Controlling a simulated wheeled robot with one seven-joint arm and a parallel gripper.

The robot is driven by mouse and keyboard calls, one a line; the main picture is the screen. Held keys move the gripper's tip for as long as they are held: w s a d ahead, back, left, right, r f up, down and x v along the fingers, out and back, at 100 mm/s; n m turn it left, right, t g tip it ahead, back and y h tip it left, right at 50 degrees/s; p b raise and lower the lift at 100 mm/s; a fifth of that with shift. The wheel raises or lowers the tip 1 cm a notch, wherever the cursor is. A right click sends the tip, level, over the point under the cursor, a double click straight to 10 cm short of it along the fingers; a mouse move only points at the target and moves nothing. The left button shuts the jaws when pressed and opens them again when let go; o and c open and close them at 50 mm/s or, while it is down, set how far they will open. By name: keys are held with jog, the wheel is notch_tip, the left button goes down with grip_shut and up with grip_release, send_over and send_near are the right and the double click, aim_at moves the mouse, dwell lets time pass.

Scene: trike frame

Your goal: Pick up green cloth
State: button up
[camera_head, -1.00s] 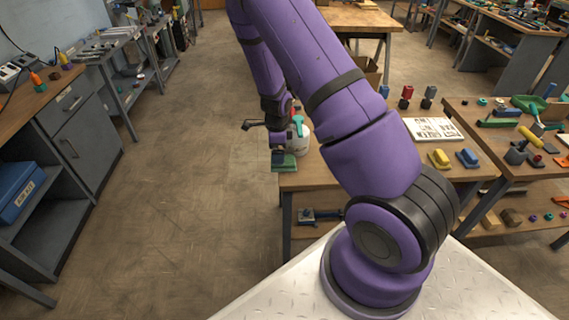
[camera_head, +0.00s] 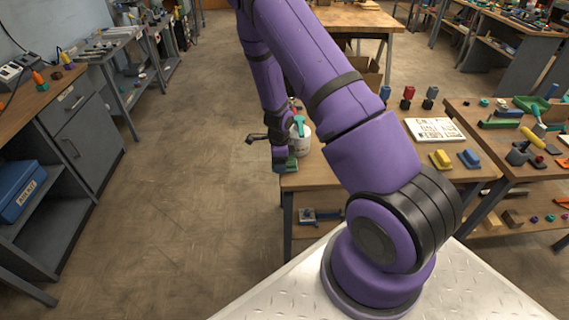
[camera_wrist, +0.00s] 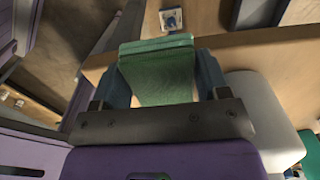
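The green cloth (camera_wrist: 160,72) looks like a folded block in the wrist view, between the two blue-grey fingers of my gripper (camera_wrist: 160,68). The fingers stand wide apart, one on each side of it. A thin gap seems to show by the left finger; contact on the right side cannot be told. In the head view, the cloth (camera_head: 291,165) lies at the left end of the wooden bench (camera_head: 330,177). My gripper (camera_head: 280,160) points down over it and hides part of it.
A white container (camera_head: 302,142) stands close beside my gripper; its pale side also shows in the wrist view (camera_wrist: 262,115). Yellow and blue blocks and a white printed sheet (camera_head: 433,129) lie farther right on the bench. Open floor (camera_head: 190,200) is to the left.

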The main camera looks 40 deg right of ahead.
jog(key=shift+c, duration=1.3)
jog(key=shift+r, duration=0.15)
